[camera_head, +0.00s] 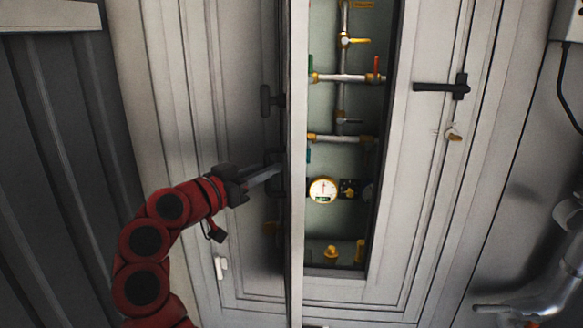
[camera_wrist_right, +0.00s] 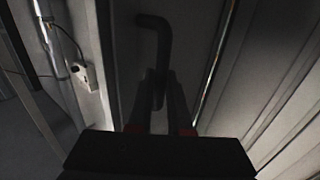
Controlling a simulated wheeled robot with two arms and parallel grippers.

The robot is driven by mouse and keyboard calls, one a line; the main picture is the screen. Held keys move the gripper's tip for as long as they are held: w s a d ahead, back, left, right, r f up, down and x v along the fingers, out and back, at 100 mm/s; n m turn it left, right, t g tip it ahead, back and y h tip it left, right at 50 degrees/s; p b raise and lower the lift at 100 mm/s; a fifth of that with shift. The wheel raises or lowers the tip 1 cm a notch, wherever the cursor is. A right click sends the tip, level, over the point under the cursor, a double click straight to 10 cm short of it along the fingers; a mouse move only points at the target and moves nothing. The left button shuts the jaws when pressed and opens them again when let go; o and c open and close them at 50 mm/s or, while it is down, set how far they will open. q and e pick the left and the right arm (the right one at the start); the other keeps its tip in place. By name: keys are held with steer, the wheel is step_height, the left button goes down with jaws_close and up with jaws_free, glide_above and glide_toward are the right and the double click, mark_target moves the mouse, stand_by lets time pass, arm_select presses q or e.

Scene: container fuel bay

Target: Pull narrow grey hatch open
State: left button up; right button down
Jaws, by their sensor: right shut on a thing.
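The narrow grey hatch (camera_head: 297,60) stands swung open and shows nearly edge-on in the head view, as a tall pale strip. To its right is an opening with pipes and valves. My right gripper (camera_head: 278,170) reaches in from the left to the side of the hatch; its fingertips are in shadow there. In the right wrist view my right gripper (camera_wrist_right: 160,105) is shut on a dark bent handle (camera_wrist_right: 155,30), whose upper part hooks to the left above the fingers. My left gripper is not in view.
Inside the opening are a yellow-rimmed gauge (camera_head: 323,190) and several coloured valves on a pipe (camera_head: 345,78). A black handle (camera_head: 443,87) sits on the pale panel at right. A corrugated dark wall (camera_head: 60,150) is at left, and a silver pipe (camera_head: 540,295) at lower right.

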steer(key=shift+w+a+r, duration=0.1)
steer(key=shift+w+a, duration=0.15)
steer(key=shift+a, duration=0.6)
steer(key=shift+w+a+f, duration=0.1)
steer(key=shift+w+a, duration=0.1)
steer(key=shift+a, duration=0.7)
steer(key=shift+w+a+r, duration=0.1)
steer(key=shift+w+a, duration=0.15)
steer(key=shift+a, duration=0.6)
steer(key=c, duration=0.8)
jaws_free()
steer(key=shift+w, duration=0.15)
steer(key=shift+c, duration=0.2)
steer(key=v, duration=1.7)
steer(key=shift+s, duration=0.25)
steer(key=shift+a, duration=0.1)
